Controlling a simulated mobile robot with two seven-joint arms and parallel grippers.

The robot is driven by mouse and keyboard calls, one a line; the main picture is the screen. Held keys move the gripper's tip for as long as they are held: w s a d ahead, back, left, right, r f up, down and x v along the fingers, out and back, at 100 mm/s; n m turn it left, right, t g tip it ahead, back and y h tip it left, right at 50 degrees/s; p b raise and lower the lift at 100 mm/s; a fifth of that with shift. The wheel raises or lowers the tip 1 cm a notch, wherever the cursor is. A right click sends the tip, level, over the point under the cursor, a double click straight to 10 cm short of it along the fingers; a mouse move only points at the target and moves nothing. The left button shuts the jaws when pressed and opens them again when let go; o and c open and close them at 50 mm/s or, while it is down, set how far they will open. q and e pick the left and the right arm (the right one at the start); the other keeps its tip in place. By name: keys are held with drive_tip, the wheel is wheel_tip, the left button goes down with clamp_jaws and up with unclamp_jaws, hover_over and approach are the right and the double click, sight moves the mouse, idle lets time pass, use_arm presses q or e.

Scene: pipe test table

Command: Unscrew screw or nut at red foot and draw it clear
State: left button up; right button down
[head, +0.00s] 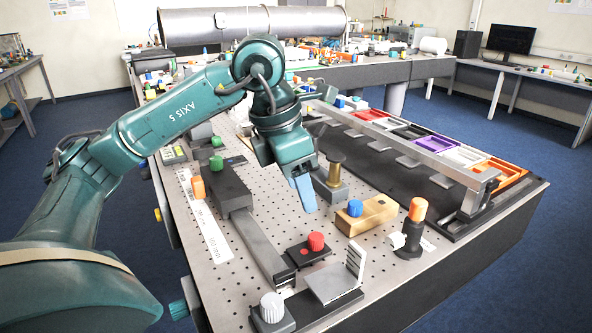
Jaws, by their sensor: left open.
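A red knob (316,241) sits on a small dark foot plate (300,254) near the front of the perforated table. I cannot make out the threads or the fastening under the knob. My left gripper (306,197) hangs above the table, behind and a little left of the red knob and apart from it. Its light blue fingers point down, and nothing shows between them. My right gripper is not in view.
An L-shaped metal bracket (335,283) and a white knob (271,306) stand in front of the foot. A brass block with a blue knob (355,208) and an orange-capped post (417,210) stand to the right. A long grey rail (259,248) runs on the left.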

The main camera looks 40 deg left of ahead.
sight(316, 236)
use_arm(q)
drive_tip(key=x, duration=1)
drive_tip(key=shift+w+f, duration=0.15)
drive_tip(key=shift+f, duration=0.25)
clamp_jaws()
drive_tip(key=shift+d+f+n+b, duration=0.1)
drive_tip(key=shift+n+b, duration=0.5)
drive_tip(key=shift+n, duration=0.4)
drive_tip(key=n+y, duration=0.1)
drive_tip(key=n, duration=0.2)
drive_tip(key=n+y+b, duration=0.1)
drive_tip(key=n, duration=0.2)
drive_tip(key=shift+d+t, duration=0.1)
drive_tip(key=shift+t, duration=0.2)
drive_tip(key=shift+n+y, duration=0.4)
drive_tip(key=shift+n, duration=0.8)
